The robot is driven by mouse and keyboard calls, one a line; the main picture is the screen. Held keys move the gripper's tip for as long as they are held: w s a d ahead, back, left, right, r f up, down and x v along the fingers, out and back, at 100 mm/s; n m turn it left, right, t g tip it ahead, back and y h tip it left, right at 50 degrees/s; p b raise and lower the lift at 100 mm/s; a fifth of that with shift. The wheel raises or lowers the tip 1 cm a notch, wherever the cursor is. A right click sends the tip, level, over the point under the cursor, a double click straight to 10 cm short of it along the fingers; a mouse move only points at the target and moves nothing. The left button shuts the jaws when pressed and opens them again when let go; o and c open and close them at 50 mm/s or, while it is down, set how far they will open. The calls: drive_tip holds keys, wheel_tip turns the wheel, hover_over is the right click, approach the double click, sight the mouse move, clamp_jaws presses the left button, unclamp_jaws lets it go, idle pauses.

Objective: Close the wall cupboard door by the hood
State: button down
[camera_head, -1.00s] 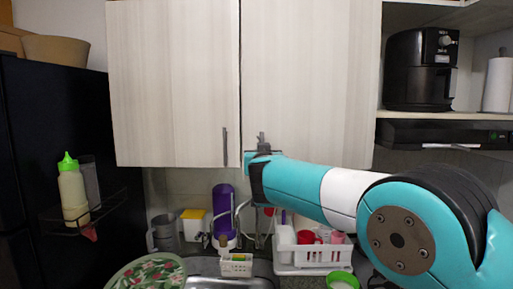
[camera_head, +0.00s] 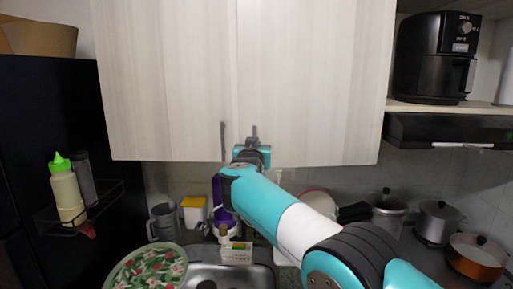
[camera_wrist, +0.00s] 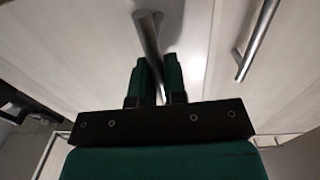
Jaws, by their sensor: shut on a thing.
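The wall cupboard door by the hood (camera_head: 315,85) is the right one of two pale wood doors. It looks nearly flush with the left door (camera_head: 165,85), with a thin seam between them; any small gap is hard to judge. Its short metal handle (camera_head: 254,131) stands near its lower left corner. My gripper (camera_head: 253,151) is at that handle. In the wrist view the green fingers of my gripper (camera_wrist: 159,75) are shut on the handle bar (camera_wrist: 148,32). The left door's handle (camera_wrist: 254,40) is apart from the fingers and untouched.
The black hood (camera_head: 450,130) and an air fryer (camera_head: 433,60) are to the right. Below are a sink (camera_head: 225,275), a purple bottle (camera_head: 222,205), pots (camera_head: 437,222) and an orange pan (camera_head: 476,258). A dark fridge (camera_head: 40,120) stands left.

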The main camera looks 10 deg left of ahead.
drive_tip(key=shift+w+d+f, duration=0.1)
drive_tip(key=c, duration=1.2)
unclamp_jaws()
drive_tip(key=s+d+b, duration=0.2)
drive_tip(key=s+b, duration=1.5)
drive_tip(key=shift+s+d, duration=0.15)
drive_tip(key=shift+d, duration=0.1)
